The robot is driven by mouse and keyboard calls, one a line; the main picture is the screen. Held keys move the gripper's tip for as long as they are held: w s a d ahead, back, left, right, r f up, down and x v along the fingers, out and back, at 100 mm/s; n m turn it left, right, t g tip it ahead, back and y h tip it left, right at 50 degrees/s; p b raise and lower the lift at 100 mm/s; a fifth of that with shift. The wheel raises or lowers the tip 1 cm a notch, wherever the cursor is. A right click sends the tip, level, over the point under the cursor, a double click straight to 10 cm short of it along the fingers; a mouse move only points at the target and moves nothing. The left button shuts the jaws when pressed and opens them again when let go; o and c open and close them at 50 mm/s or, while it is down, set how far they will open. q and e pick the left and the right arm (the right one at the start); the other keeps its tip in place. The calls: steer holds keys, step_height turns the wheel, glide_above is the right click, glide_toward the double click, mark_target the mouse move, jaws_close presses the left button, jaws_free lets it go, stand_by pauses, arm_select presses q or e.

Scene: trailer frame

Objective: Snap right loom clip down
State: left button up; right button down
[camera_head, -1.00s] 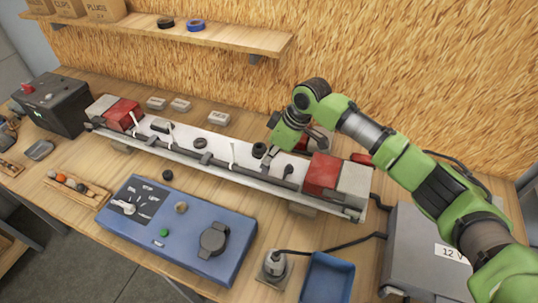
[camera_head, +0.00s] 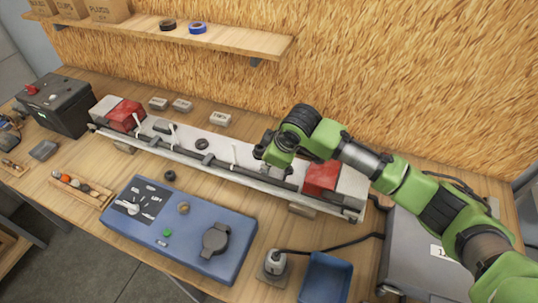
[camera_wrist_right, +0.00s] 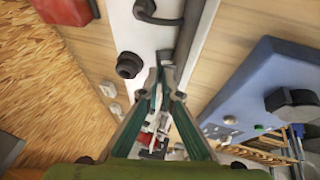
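The trailer frame is a long pale beam (camera_head: 185,143), with a dark loom (camera_head: 219,165) running along its front side. My right gripper (camera_head: 270,163) is low over the beam's right part, just left of the right red lamp (camera_head: 322,178), and hides the right loom clip in the head view. In the right wrist view, the fingers (camera_wrist_right: 163,74) come together at their tips beside a small grey block (camera_wrist_right: 166,57) on the beam; I cannot tell whether they touch it. Thin white upright ties (camera_head: 233,152) stand at the loom further left. My left gripper is not in view.
A black round grommet (camera_wrist_right: 129,65) sits beside the fingers. A blue panel (camera_head: 185,228) lies in front of the beam, with a socket (camera_head: 273,265) and blue tray (camera_head: 325,280) to its right. A grey 12 V box (camera_head: 408,245) stands at right. The chipboard wall is behind.

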steer(key=shift+s+a+n+t+h, duration=0.3)
steer(key=shift+s+a+t, duration=0.1)
steer(key=shift+s+t, duration=0.4)
steer(key=shift+s+a+f+t, duration=0.1)
steer(key=shift+s+f+t, duration=0.15)
steer(key=shift+t, duration=0.25)
steer(key=shift+s+a+f+t+h, duration=0.3)
steer(key=shift+s+t+h, duration=0.1)
steer(key=shift+s+t, duration=0.25)
steer(key=shift+s+f+n+t+b, duration=0.15)
steer(key=shift+f+n+t+b, duration=0.15)
steer(key=shift+t+b, duration=0.2)
steer(key=s+f+t+b, duration=0.1)
steer(key=t+b, duration=0.1)
steer(key=s+f+n+t+h+b, duration=0.1)
steer(key=t+b, duration=0.1)
steer(key=b, duration=0.1)
steer(key=shift+a+b, duration=0.35)
steer(key=shift+s+f+n+t+h+b, duration=0.15)
steer(key=shift+n+t+h+b, duration=0.15)
steer(key=shift+t+b, duration=0.7)
steer(key=c, duration=2.2)
jaws_free()
steer(key=shift+c, duration=0.2)
